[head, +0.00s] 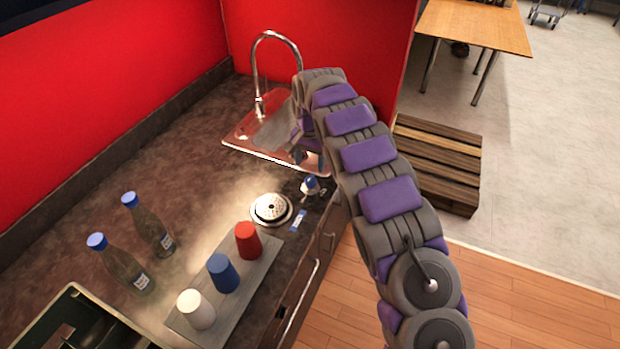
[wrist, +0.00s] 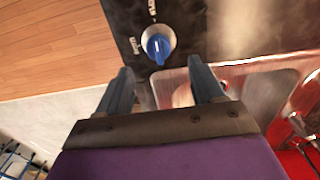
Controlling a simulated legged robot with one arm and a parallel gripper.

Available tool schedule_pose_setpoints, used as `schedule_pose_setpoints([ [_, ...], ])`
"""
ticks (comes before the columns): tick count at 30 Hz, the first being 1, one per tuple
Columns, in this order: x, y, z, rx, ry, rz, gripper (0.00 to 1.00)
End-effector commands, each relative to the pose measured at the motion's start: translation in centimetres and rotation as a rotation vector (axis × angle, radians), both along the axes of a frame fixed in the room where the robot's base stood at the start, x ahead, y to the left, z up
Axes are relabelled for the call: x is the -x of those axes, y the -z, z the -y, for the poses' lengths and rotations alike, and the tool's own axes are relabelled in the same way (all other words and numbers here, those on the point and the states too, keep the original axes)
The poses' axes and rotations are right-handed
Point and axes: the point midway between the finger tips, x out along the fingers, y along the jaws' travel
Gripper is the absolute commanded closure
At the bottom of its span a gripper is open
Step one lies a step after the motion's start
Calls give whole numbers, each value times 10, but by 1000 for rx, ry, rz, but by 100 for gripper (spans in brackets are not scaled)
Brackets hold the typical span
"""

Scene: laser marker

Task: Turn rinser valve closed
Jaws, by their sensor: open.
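The rinser valve (head: 311,185) is a blue knob on a pale round base at the counter's front edge, right of the round metal rinser (head: 271,209). In the wrist view the blue knob (wrist: 158,47) is just beyond the fingertips, with small white lettering on the dark panel beside it. My gripper (wrist: 158,78) is open and empty, its two fingers apart on either side of the knob's line without touching it. In the head view my gripper (head: 300,142) is partly hidden by my arm, over the sink's front edge.
The metal sink (head: 245,135) with its tall faucet (head: 259,100) is behind the valve. Red, blue and white cups (head: 222,272) stand on a grey mat, with two bottles (head: 150,225) to their left. A wooden pallet (head: 440,165) is on the floor at right.

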Motion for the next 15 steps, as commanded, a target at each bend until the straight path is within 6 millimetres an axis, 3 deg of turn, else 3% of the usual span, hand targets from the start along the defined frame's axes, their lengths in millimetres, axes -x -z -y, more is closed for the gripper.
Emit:
schedule_pose_setpoints([
  [6, 0, 42, 2, -1, 1, -3, 33],
  [15, 0, 68, 1, -2, 1, 1, 33],
])
